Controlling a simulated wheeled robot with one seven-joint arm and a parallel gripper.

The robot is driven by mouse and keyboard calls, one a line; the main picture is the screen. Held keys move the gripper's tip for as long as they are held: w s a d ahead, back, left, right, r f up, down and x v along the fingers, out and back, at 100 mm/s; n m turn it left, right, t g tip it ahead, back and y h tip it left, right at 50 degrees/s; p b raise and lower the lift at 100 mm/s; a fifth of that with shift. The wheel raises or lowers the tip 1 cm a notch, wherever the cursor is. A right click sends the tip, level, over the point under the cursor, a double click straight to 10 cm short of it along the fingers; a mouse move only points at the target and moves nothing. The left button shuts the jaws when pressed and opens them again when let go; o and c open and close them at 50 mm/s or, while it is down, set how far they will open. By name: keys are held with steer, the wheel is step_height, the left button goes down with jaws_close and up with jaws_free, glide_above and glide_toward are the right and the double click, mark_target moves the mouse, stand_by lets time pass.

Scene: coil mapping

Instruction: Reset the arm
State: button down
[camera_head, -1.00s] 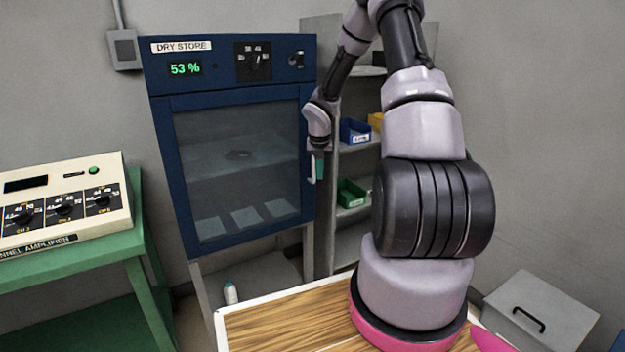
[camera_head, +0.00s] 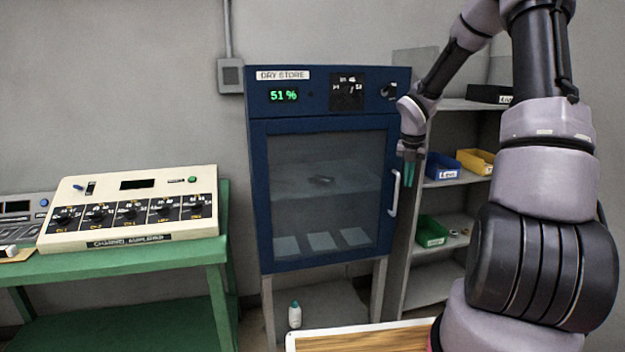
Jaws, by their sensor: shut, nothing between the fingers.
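My arm rises at the right of the head view, bends over at the top and hangs its end downward. My gripper (camera_head: 409,170) has teal fingers pointing down and is shut with nothing held. In the picture it lies just right of the dry store cabinet (camera_head: 258,190), above and right of its white door handle (camera_head: 393,193). It appears apart from the handle, though the depth between them is hard to judge. The cabinet door is closed, and its display reads 51 %.
Shelves behind my arm hold a blue bin (camera_head: 443,165), a yellow bin (camera_head: 478,162) and a green bin (camera_head: 431,232). A green bench (camera_head: 150,258) with a cream amplifier (camera_head: 125,215) stands left. A white bottle (camera_head: 295,315) stands below the cabinet. A wooden top (camera_head: 360,340) is in front.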

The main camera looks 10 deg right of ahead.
steer(key=s+a+r+m+t, duration=0.1)
steer(key=s+a+r+m, duration=0.2)
steer(key=s+r+m, duration=0.5)
steer(key=s+a+r+m+t, duration=0.1)
steer(key=s+a+r+m, duration=0.4)
steer(key=r+m, duration=0.4)
steer(key=s+a+r+m+t+y, duration=0.1)
steer(key=s+a+r+m, duration=0.2)
steer(key=s+m, duration=0.5)
steer(key=s+a+r+m+t+y, duration=0.1)
steer(key=s+r+m, duration=0.3)
steer(key=s+m, duration=0.5)
steer(key=shift+s+a+r+t+y, duration=0.25)
steer(key=shift+a+t+y, duration=0.15)
steer(key=shift+a+y, duration=0.4)
steer(key=shift+a, duration=0.1)
